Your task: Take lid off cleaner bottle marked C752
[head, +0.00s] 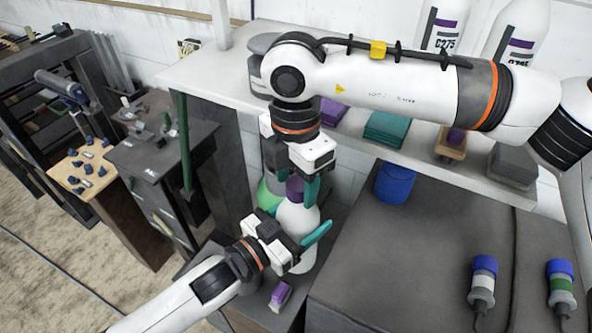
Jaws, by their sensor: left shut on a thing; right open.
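A white bottle (297,218) with a purple lid (294,189) stands on the low dark surface at the centre. Its label is hidden, so I cannot read its mark. My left gripper (300,232) comes in from the lower left and is shut on the bottle's body, with one teal finger showing along its right side. My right gripper (299,180) points down from above, open, with its teal fingers around or beside the purple lid; contact cannot be made out.
A grey and green container (266,193) stands just behind the bottle. White bottles, one marked C275 (443,25), stand on the shelf (225,72) with folded cloths (387,129). A blue cup (395,183) and blue-topped tools (483,283) are on the dark counter (385,260). A purple-topped block (279,295) lies in front.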

